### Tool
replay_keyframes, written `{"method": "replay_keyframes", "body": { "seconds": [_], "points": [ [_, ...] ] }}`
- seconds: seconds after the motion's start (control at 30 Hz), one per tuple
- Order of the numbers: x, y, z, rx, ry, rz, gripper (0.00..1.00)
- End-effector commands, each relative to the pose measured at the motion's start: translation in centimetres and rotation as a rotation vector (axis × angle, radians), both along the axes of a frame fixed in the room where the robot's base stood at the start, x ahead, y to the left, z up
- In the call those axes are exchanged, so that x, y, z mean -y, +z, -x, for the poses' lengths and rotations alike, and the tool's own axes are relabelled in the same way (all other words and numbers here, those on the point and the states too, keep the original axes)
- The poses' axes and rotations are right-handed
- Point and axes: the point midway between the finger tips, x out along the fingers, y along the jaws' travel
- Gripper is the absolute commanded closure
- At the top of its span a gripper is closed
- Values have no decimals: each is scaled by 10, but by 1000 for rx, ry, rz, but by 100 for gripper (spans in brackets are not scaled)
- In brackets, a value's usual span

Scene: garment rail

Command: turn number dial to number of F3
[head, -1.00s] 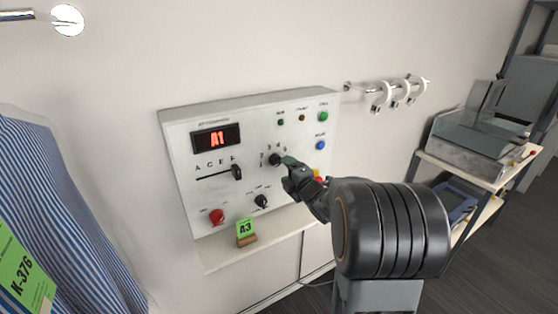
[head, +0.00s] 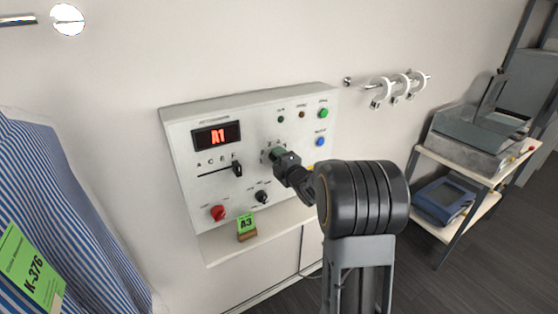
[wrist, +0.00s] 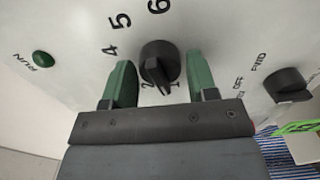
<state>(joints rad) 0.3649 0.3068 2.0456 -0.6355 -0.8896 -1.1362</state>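The black number dial (wrist: 160,62) is on the control panel (head: 181,150). Printed numbers 4, 5 and 6 show around it in the wrist view, with 1 and 2 partly covered at its lower side. Its pointer is toward the 1 and 2; which one is hard to tell. My gripper (wrist: 161,68) has its green fingers on either side of the dial, with small gaps beside it. In the head view my gripper (head: 277,155) hides most of the dial. The red display (head: 217,136) reads A1. A green card (head: 246,226) below reads A3.
Near the dial are a black letter slider (head: 237,168), a lower black knob (head: 262,197), a red knob (head: 218,213), and green (head: 323,113) and blue (head: 320,141) buttons. Striped clothing (head: 70,190) hangs at left. A shelf cart (head: 480,165) stands at right.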

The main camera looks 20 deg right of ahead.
Motion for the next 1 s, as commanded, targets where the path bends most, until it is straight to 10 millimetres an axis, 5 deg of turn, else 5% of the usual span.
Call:
{"method": "replay_keyframes", "body": {
  "seconds": [0.33, 0.67, 1.0],
  "points": [
    [0, 0, 0, 0, 0, 0, 81],
    [0, -2, 0, -6, -1, -60, 81],
    [0, -3, 0, -37, -1, -328, 81]
  ]
}}
